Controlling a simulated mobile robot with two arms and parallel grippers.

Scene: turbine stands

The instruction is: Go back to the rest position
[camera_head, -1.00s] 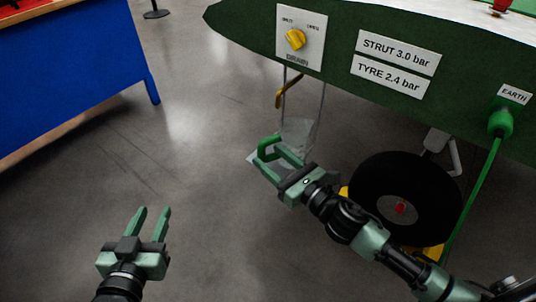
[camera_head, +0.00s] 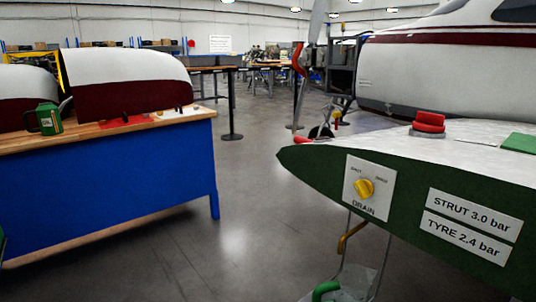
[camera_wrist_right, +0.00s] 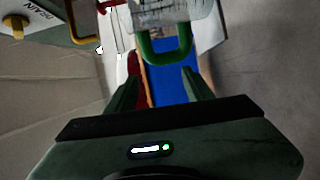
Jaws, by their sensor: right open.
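My right gripper (camera_wrist_right: 158,82) is open and empty in the right wrist view, its two dark green fingers spread apart. A clear jar (camera_wrist_right: 168,14) with a green handle (camera_wrist_right: 167,58) is just beyond the fingertips. The jar also shows at the bottom of the head view (camera_head: 355,282), under the green wing edge, cut off by the frame. My right gripper is not visible in the head view. My left gripper is not recognisable there; only an unclear dark green sliver shows at the left edge.
The green wing (camera_head: 310,166) with a yellow drain knob (camera_head: 364,189) and pressure labels fills the right. A blue workbench (camera_head: 110,195) with cowlings and a green can (camera_head: 49,119) stands left. Grey floor (camera_head: 250,225) between them is clear. A post (camera_head: 232,105) stands further back.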

